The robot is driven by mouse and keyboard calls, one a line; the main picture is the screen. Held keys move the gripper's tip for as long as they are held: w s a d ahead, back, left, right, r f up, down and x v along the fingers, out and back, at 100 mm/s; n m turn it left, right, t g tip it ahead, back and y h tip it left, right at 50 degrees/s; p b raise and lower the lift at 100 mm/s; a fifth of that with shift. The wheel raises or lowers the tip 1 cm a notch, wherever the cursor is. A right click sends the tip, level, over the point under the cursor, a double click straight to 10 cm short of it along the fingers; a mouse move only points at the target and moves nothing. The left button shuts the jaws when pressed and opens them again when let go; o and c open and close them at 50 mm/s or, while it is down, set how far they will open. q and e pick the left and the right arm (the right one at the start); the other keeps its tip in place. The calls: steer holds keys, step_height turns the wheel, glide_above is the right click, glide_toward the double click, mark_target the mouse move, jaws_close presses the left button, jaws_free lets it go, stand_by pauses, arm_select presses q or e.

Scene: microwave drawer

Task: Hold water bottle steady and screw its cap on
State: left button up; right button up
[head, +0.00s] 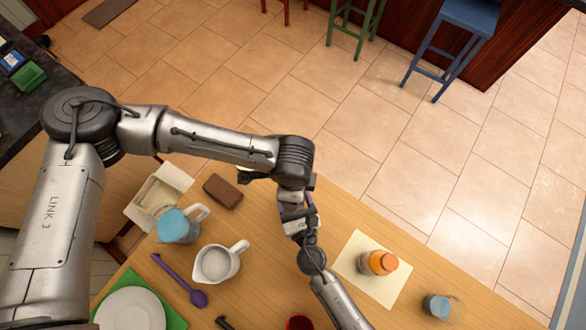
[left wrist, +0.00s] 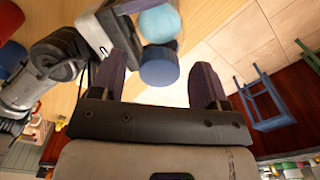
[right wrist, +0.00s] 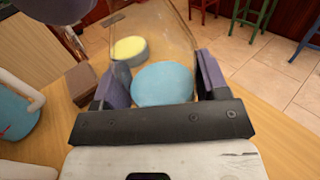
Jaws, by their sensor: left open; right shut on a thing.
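In the left wrist view, the water bottle (left wrist: 160,22) shows as a light blue rounded shape, with a dark blue cap (left wrist: 160,68) in line with it. In the right wrist view, the bottle (right wrist: 162,86) shows light blue, with clear walls, between the fingers. My right gripper (right wrist: 160,76) is shut on the bottle. My left gripper (left wrist: 163,78) is open, with the cap in view between its fingers; I cannot tell whether it touches it, or how the cap sits on the bottle. In the head view, my arms hide the bottle and cap.
A pitcher with a light blue top (head: 178,226), a white jug (head: 216,264), a purple spoon (head: 180,280) and a brown block (head: 222,190) lie left. An orange bottle (head: 380,263) stands on a white board (head: 355,248) at right, near a blue-topped jar (head: 438,305).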

arm_select(q)
steer(key=shift+r, duration=0.1)
step_height(320, 180, up, 12)
stand_by(0.6)
arm_select(e)
steer(key=o, duration=1.8)
steer(key=shift+s, duration=0.1)
arm_select(q)
steer(key=shift+f+b, duration=0.8)
steer(key=shift+f, duration=0.05)
arm_select(e)
steer(key=v, duration=1.3)
steer(key=shift+s, duration=0.35)
arm_select(q)
steer(key=shift+w+a, duration=0.1)
arm_select(e)
steer(key=shift+w, duration=0.1)
